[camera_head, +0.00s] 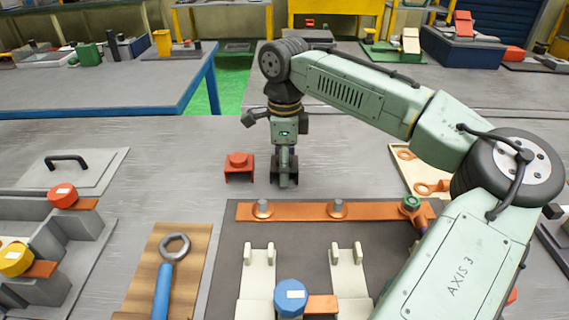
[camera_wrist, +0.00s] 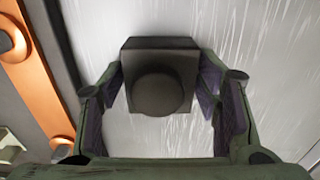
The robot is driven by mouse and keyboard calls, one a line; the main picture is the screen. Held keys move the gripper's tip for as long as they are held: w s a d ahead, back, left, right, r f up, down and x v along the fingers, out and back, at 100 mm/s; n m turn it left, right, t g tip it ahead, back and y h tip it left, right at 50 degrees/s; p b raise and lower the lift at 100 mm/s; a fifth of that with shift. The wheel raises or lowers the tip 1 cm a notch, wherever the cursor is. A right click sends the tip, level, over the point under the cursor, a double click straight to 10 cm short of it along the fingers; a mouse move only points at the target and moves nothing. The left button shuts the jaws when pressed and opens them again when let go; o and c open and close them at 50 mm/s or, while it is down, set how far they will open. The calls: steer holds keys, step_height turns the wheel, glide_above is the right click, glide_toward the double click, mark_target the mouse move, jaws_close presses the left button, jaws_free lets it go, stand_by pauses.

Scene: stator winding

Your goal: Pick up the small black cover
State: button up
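The small black cover (camera_wrist: 160,75) is a dark block with a round knob on top. It stands upright on the grey table between the fingers of my gripper (camera_wrist: 160,85) in the wrist view. The fingertips lie close along its left and right sides; I cannot tell whether they touch it. In the head view my gripper (camera_head: 285,160) points straight down over the black cover (camera_head: 284,178), which is mostly hidden behind the fingers and appears at table level.
A red cover (camera_head: 239,168) stands close to the left of my gripper. An orange bar (camera_head: 300,211) with metal studs lies on a dark mat in front. A wrench (camera_head: 170,270) lies on a wooden board at the front left. The table behind the gripper is clear.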

steer(key=c, duration=0.7)
